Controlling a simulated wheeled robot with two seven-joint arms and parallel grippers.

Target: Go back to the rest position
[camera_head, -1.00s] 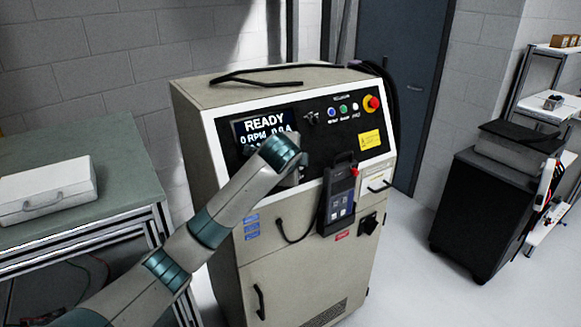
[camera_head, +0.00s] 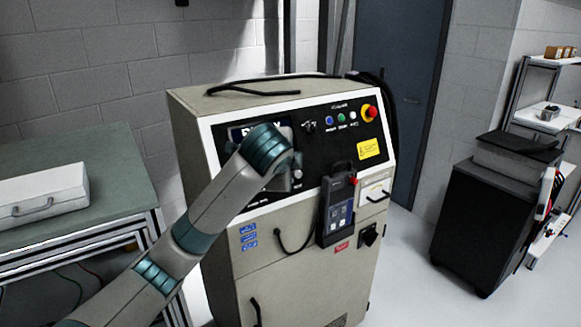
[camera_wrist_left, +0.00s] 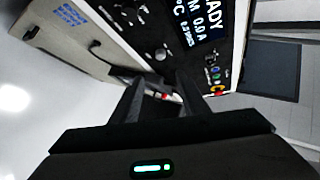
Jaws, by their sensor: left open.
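My left arm comes in from the lower left in the head view, and its wrist stands in front of the control cabinet's screen (camera_head: 244,131). The arm hides most of the screen there. My left gripper (camera_wrist_left: 158,84) shows in the left wrist view with its two dark fingers apart and nothing between them. It points toward the black control panel (camera_wrist_left: 150,35) of the cabinet, where the screen (camera_wrist_left: 200,22) reads "READY" in part. I cannot tell the distance to the panel. My right gripper is not in view.
The beige cabinet (camera_head: 290,290) carries a handheld pendant (camera_head: 337,207) and a red emergency button (camera_head: 369,111). A green-topped table (camera_head: 100,160) with a white case (camera_head: 45,196) stands at left. A black cart (camera_head: 487,220) stands at right, with open floor between.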

